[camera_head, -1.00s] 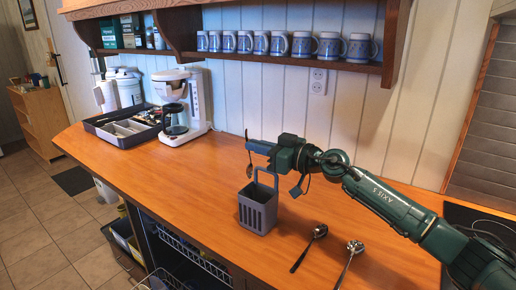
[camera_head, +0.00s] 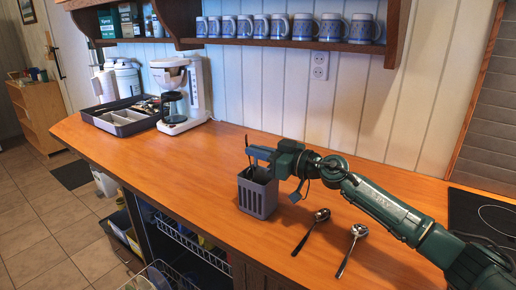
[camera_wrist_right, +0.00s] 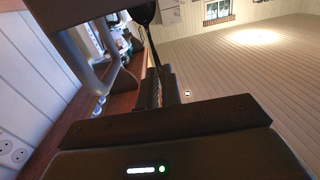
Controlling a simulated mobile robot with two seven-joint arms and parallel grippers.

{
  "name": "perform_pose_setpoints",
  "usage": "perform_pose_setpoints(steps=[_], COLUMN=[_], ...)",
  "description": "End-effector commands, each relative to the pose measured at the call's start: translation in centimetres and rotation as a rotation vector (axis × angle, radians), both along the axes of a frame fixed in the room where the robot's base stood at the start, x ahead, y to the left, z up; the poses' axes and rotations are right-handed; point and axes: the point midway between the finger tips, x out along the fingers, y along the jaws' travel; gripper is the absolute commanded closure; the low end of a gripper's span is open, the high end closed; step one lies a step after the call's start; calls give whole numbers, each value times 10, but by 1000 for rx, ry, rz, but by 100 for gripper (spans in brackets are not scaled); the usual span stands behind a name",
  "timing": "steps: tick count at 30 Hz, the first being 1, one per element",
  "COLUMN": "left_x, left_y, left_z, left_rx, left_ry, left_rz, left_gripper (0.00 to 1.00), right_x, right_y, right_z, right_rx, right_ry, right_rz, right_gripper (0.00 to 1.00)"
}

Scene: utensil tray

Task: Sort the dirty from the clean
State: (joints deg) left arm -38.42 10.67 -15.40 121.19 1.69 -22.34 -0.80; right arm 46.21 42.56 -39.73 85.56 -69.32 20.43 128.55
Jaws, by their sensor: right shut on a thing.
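A grey slotted utensil basket (camera_head: 258,200) with a raised handle stands on the wooden counter. My right gripper (camera_head: 257,153) is directly above it, shut on a utensil (camera_head: 247,141) that looks like a spoon. The utensil hangs upright and its lower end is at the basket's opening, partly hidden. It also shows dark in the right wrist view (camera_wrist_right: 153,48). Two spoons lie on the counter right of the basket: a left spoon (camera_head: 311,231) and a right spoon (camera_head: 351,249). A dark divided utensil tray (camera_head: 122,124) sits at the far left. My left gripper is out of view.
A white coffee maker (camera_head: 184,95) stands beside the tray. Several blue-white mugs (camera_head: 277,28) line a shelf above the counter. A dark cooktop (camera_head: 480,211) is at the right. The counter between tray and basket is clear.

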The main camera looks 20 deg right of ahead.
Motion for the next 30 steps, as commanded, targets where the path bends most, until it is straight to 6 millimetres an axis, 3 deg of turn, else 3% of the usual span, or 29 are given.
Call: perform_pose_setpoints(steps=[11,12,20,30], left_x=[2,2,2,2], left_y=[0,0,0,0], left_z=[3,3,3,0], left_rx=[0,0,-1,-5], left_ry=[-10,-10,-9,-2], left_rz=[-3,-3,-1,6], left_gripper=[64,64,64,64], right_x=[0,0,0,-4], right_y=[0,0,0,-5], right_z=[-2,-2,-2,-2], right_rx=[0,0,0,-2], right_ry=[0,0,0,-1], right_rz=[-1,-1,0,-2], right_gripper=[100,91,70,69])
